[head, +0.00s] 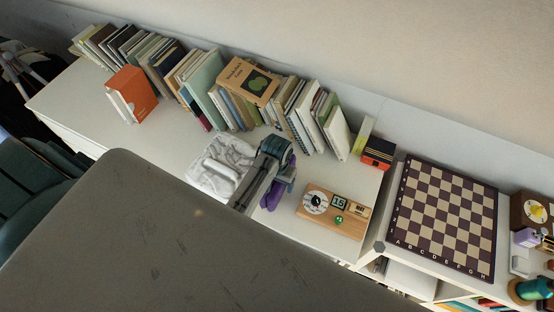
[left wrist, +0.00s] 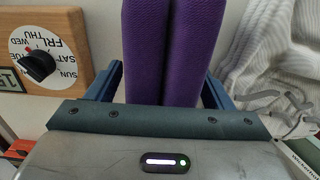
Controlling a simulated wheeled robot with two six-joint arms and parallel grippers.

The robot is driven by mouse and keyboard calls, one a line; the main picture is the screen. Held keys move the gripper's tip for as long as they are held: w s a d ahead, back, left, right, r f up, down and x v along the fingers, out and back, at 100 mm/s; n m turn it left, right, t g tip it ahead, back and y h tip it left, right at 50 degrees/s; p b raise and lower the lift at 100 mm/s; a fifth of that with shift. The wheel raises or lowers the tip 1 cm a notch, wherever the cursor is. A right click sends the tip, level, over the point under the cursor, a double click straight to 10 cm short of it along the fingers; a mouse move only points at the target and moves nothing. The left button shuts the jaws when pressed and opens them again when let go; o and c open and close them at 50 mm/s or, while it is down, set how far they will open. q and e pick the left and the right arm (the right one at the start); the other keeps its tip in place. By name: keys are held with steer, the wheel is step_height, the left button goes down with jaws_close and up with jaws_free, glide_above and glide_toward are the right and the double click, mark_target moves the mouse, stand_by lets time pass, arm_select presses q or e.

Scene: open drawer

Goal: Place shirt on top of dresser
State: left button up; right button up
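A white, crumpled shirt (head: 218,168) lies on the white dresser top (head: 165,140), spread in loose folds. My left gripper (head: 272,196) is just to the right of the shirt, over the dresser top. In the left wrist view its two purple fingers (left wrist: 172,50) lie side by side, pressed together, with nothing seen between them. The shirt also shows in that view (left wrist: 285,50), to the right of the fingers and apart from them. Part of the shirt is hidden behind my arm in the head view. My right gripper is not in view.
A wooden calendar block (head: 336,212) stands right of the gripper; it also shows in the left wrist view (left wrist: 75,40). A row of books (head: 205,85) lines the wall, with an orange book (head: 135,95) in front. A chessboard (head: 445,215) lies on a unit to the right.

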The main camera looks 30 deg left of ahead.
arm_select(q)
steer(key=shift+w, duration=0.15)
steer(key=shift+w+r, duration=0.15)
steer(key=shift+r, duration=0.2)
step_height(320, 180, up, 8)
steer(key=b, duration=0.3)
step_height(320, 180, up, 2)
steer(key=shift+p, duration=0.35)
steer(key=shift+r, duration=0.6)
steer(key=shift+s, duration=0.2)
